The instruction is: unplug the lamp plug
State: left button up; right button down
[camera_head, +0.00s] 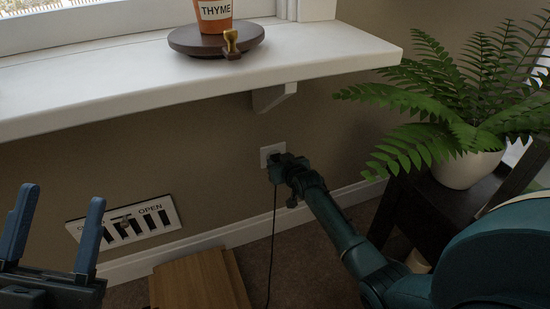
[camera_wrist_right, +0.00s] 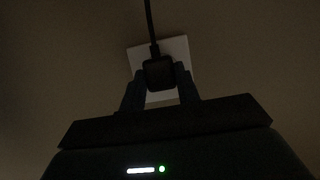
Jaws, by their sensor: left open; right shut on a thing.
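The lamp plug (camera_wrist_right: 158,73) is a dark block with a black cord (camera_head: 272,235) running from it. In the right wrist view it sits in front of the white wall socket (camera_wrist_right: 176,48); I cannot tell whether its pins are in. The socket plate (camera_head: 267,152) shows on the wall below the white shelf in the head view. My right gripper (camera_wrist_right: 160,82) is shut on the plug, one finger on each side; in the head view the gripper (camera_head: 276,162) hides most of it. My left gripper (camera_head: 62,205) is open and empty at the lower left, away from the plug.
The white shelf (camera_head: 150,85) juts out above, with a bracket (camera_head: 272,97) and a THYME pot (camera_head: 214,17). A floor-level vent (camera_head: 125,222) is at left. A wooden box (camera_head: 200,280) stands on the floor. A potted fern (camera_head: 470,168) stands at right.

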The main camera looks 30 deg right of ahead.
jog(key=shift+s+a+p, duration=0.2)
jog(key=shift+s+p, duration=2.1)
jog(key=shift+s, duration=0.35)
jog(key=c, duration=0.9)
grip_release()
jog(key=shift+c, duration=0.2)
